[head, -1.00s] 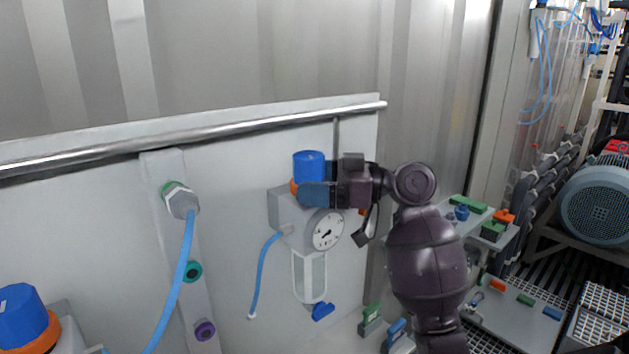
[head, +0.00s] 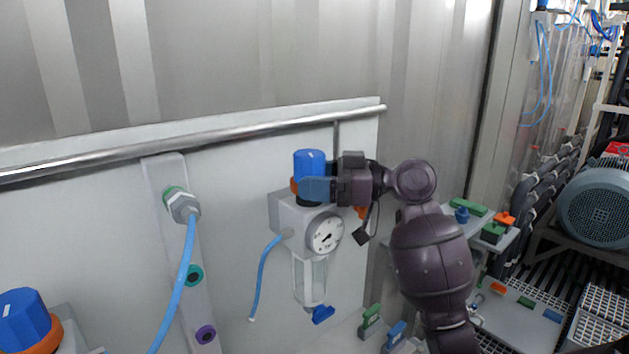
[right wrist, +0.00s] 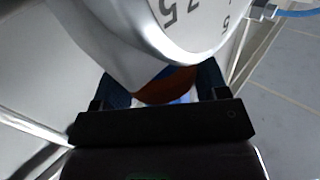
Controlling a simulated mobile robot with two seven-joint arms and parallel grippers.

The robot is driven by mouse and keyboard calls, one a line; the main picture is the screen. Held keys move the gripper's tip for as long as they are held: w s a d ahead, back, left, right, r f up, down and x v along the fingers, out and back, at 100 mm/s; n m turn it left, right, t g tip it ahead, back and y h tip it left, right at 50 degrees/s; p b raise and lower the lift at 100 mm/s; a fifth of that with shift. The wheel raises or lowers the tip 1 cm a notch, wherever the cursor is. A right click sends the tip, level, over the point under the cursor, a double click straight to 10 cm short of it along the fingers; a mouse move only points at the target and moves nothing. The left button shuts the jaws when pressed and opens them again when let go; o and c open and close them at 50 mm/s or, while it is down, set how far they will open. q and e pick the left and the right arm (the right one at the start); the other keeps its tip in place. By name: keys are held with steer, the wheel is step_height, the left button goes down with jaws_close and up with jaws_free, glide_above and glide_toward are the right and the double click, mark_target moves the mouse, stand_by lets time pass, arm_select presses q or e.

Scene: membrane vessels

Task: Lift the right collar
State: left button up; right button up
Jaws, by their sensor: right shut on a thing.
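The right collar (head: 294,186) is an orange ring around the blue knob (head: 309,162) on the grey regulator with the round gauge (head: 325,233). Only a sliver of the collar shows at the left of my fingers. My right gripper (head: 312,189) comes from the right and is shut on the collar, its blue finger across the front. A dark band (head: 309,203) shows below the finger, above the grey body. In the right wrist view, the orange collar (right wrist: 166,88) sits between the two fingers (right wrist: 163,84), behind the gauge. My left gripper is out of view.
A metal rail (head: 230,127) runs along the panel top, above the knob. A blue hose (head: 262,270) hangs at the regulator's left. Another blue knob (head: 22,318) with an orange collar (head: 48,338) is at lower left. Green and blue handles (head: 371,318) stand below.

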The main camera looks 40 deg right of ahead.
steer(key=o, duration=1.3)
steer(key=shift+r, duration=0.2)
steer(key=shift+c, duration=0.2)
steer(key=shift+s+d, duration=0.1)
steer(key=shift+s+d, duration=0.2)
steer(key=shift+d, duration=0.05)
steer(key=b+v, duration=0.1)
steer(key=v, duration=0.9)
steer(key=shift+a, duration=0.1)
